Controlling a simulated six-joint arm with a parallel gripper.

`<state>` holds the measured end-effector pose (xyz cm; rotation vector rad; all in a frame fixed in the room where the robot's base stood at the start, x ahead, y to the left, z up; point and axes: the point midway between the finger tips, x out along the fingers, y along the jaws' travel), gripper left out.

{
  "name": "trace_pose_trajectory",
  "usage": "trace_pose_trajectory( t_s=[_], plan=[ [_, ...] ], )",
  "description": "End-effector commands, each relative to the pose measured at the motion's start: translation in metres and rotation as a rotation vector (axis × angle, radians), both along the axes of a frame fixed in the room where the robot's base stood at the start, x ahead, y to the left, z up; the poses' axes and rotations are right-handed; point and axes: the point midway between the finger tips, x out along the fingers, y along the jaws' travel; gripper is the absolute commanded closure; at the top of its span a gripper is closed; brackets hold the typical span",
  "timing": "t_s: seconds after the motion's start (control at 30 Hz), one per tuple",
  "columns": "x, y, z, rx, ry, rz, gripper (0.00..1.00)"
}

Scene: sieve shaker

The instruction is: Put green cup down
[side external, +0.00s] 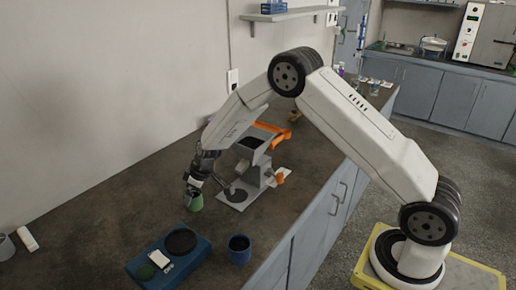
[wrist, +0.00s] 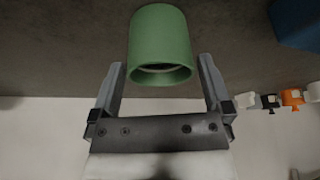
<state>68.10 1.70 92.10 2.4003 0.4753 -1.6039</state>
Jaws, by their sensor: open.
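The green cup (side external: 194,201) stands on the dark counter at the tip of my gripper in the side external view. In the wrist view the green cup (wrist: 160,45) lies ahead of my gripper (wrist: 162,75). My gripper (side external: 190,183) is open, with one finger on each side of the cup's near end. In the wrist view there are gaps between the fingers and the cup.
A grey machine with orange parts (side external: 253,155) stands right of the cup. A blue scale (side external: 170,262) and a blue cup (side external: 239,250) are nearer the front. A white item (side external: 27,239) lies at the far left. The counter (side external: 110,215) left of the cup is clear.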

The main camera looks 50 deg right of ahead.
Motion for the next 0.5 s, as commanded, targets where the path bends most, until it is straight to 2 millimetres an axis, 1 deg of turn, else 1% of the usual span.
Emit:
trace_pose_trajectory(
  t_s=[0.03, 0.2, 0.33, 0.5],
  plan=[
    [0.001, 0.001, -0.006, 0.000, 0.002, 0.000, 0.00],
    [0.007, 0.003, -0.021, 0.000, 0.001, -0.001, 0.00],
    [0.010, 0.004, -0.027, -0.001, 0.000, 0.000, 0.00],
    [0.011, 0.005, -0.029, -0.001, 0.000, 0.000, 0.00]
  ],
)
